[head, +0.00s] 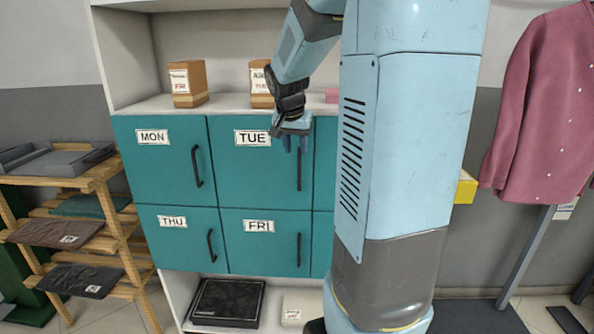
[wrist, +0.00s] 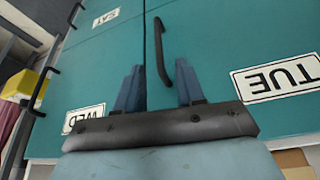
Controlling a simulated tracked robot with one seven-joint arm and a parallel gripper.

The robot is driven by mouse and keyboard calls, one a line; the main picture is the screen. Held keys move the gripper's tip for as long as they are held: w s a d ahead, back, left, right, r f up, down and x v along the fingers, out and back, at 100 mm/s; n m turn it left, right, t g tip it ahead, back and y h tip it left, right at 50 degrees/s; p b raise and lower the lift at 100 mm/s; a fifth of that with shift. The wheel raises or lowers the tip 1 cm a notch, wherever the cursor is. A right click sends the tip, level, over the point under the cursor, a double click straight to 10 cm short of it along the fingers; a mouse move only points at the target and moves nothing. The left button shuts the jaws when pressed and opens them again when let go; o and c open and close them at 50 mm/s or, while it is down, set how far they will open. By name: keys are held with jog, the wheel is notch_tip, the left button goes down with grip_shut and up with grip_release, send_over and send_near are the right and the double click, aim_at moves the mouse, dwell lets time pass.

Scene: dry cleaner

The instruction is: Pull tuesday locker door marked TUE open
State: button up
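The teal locker door marked TUE (head: 262,180) sits in the top row and looks shut, flush with its neighbours. Its black vertical handle (head: 299,170) is near its right edge. My gripper (head: 294,143) is in front of the upper part of that handle, pointing at the door. In the wrist view, which is upside down, the blue fingers (wrist: 158,88) are apart and the TUE handle (wrist: 160,50) shows between and beyond them. I see no finger touching it. The TUE label (wrist: 279,78) is at the right there.
Doors MON (head: 160,170), THU (head: 178,240) and FRI (head: 262,240) are shut around it; WED (wrist: 83,118) adjoins it. Boxes (head: 188,83) stand on the shelf above. A wooden rack (head: 125,235) is at left. A pink garment (head: 540,95) hangs at right.

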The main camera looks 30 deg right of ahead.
aim_at(299, 164)
jog(key=x, duration=1)
jog(key=shift+r, duration=0.1)
grip_shut()
